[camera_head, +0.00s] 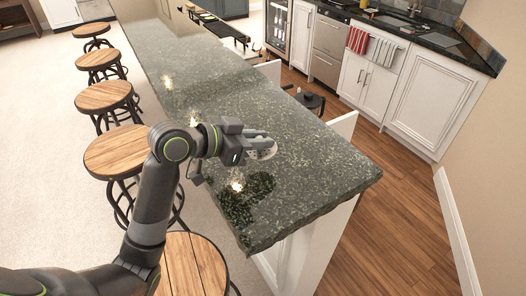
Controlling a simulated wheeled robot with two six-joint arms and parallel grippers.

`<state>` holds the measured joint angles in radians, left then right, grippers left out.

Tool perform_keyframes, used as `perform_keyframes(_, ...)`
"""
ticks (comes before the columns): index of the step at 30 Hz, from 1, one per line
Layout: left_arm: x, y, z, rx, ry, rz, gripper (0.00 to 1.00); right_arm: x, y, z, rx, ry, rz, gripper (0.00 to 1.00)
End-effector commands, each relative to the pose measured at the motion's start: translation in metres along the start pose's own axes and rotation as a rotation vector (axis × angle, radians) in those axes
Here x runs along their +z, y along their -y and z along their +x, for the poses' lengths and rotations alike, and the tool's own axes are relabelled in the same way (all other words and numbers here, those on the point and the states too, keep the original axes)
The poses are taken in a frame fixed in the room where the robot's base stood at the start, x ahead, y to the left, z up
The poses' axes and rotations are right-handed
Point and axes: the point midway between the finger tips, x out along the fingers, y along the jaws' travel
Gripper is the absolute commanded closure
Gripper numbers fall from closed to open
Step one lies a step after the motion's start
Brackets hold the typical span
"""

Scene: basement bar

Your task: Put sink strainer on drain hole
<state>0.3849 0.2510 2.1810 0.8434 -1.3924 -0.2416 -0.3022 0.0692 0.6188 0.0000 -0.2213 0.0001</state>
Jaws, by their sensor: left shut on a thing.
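My left gripper (264,143) is above the dark granite counter near its front end. It is shut on a small light, shiny thing (264,153), which may be the sink strainer; the fingers hide part of it and its shape is hard to tell. The sink (395,19) is small and partly seen at the far right top, set in the dark counter along the back wall. Its drain hole cannot be made out. My right gripper is not in view.
The long granite counter (325,172) is mostly bare. Wooden stools (117,151) line its left side. White cabinets (437,102) with hanging towels (358,40) stand at the right. Open wooden floor (385,190) lies between the counter and the cabinets.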

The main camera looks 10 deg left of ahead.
Motion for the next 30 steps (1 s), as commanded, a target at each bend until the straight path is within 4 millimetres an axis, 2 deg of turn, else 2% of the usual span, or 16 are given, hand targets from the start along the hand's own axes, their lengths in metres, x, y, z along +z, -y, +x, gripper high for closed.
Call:
perform_keyframes(12,0.044,0.000,0.018,0.000,0.001,-0.004,1.00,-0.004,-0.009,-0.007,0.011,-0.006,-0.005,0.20)
perform_keyframes(25,0.051,0.001,0.021,-0.001,-0.001,0.001,1.00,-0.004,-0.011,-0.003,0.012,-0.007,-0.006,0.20)
perform_keyframes(26,0.050,0.001,0.021,-0.001,-0.001,0.001,0.79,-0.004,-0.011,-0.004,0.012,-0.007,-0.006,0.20)
perform_keyframes(30,0.050,0.000,0.021,-0.001,-0.001,0.001,0.61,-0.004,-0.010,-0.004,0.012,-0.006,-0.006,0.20)
